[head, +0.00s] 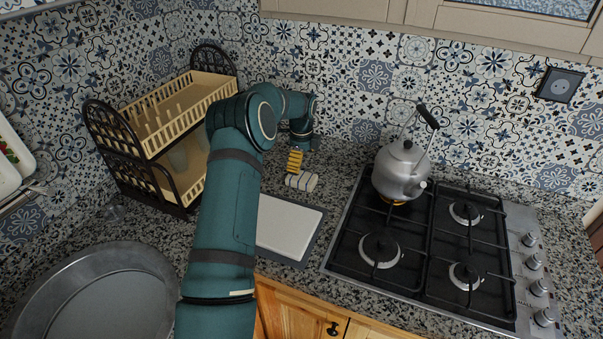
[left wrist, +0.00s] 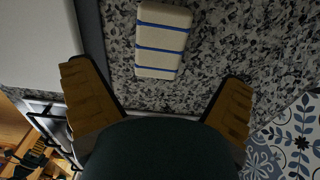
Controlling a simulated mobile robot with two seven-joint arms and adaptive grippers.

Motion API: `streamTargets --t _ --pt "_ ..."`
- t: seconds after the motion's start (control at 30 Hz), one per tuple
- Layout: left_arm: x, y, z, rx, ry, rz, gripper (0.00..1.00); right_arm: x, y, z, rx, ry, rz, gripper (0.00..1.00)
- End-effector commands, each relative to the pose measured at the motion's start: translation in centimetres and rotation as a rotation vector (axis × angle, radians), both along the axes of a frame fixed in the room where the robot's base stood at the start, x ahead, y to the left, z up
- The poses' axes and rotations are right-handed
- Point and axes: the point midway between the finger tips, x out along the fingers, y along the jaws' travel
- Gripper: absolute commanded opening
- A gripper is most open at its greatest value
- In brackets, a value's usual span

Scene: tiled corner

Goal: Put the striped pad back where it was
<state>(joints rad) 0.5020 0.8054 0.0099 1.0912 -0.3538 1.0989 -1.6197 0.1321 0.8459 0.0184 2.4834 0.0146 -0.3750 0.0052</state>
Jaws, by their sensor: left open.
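The striped pad (head: 301,182) is a small cream block with dark blue stripes. It lies on the speckled counter just beyond the far edge of the white board. In the left wrist view the pad (left wrist: 162,40) lies ahead of my fingers, between their lines but apart from both. My left gripper (head: 294,160) is above the counter behind the pad, with its yellow fingers near it. In the left wrist view the fingers of this gripper (left wrist: 160,95) are spread wide with nothing between them. My right gripper is not in view.
A white board with a grey rim (head: 290,226) lies in front of the pad. A kettle (head: 402,170) stands on the gas hob (head: 425,250) to the right. A dish rack (head: 150,150) stands at the left, with a large metal pan (head: 95,297) in front.

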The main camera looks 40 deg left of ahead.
Motion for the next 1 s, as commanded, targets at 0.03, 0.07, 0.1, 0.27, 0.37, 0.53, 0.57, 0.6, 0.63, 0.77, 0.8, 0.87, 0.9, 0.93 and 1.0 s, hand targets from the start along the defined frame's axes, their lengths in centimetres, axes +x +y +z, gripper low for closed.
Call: streamTargets --t 0.03,0.07,0.1,0.27,0.37,0.53,0.57,0.6,0.63,0.77,0.8,0.87,0.9,0.93,1.0 --pt "0.1 0.0 1.2 0.001 -0.003 0.0 0.98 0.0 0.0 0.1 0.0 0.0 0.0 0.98" --pt "0.1 0.0 1.7 0.001 -0.003 0.0 0.98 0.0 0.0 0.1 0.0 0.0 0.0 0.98" --pt "0.1 0.0 2.4 0.001 -0.003 0.0 0.98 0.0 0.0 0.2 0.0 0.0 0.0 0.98" --pt "0.0 0.0 4.2 0.0 -0.001 0.0 0.98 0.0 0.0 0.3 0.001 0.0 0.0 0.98" --pt "0.0 0.0 4.8 0.0 0.0 -0.001 0.98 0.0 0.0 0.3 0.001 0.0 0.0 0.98" --pt "0.0 0.0 5.0 -0.001 0.0 -0.001 0.98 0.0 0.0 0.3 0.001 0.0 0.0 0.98" --pt "0.0 0.0 5.0 -0.001 0.0 -0.001 0.98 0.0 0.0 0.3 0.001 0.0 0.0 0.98" --pt "0.0 0.0 5.0 -0.001 0.0 -0.001 0.98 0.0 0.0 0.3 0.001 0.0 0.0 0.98" --pt "0.0 0.0 5.0 -0.001 0.0 -0.001 0.98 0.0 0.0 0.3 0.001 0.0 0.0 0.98" --pt "0.0 0.0 5.0 0.0 0.0 -0.001 0.98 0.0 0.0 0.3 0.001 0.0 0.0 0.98" --pt "0.0 0.0 5.0 -0.001 0.0 -0.001 0.98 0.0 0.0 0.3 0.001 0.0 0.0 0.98" --pt "0.0 0.0 5.0 0.0 0.0 -0.001 0.98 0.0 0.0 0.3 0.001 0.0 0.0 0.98" --pt "0.0 0.0 4.9 0.0 0.0 -0.001 0.98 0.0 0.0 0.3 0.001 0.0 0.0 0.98" --pt "0.0 0.0 4.9 0.0 0.0 -0.001 0.98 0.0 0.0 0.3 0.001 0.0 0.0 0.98" --pt "0.0 0.0 4.9 -0.001 0.0 -0.001 0.98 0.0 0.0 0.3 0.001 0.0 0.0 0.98"
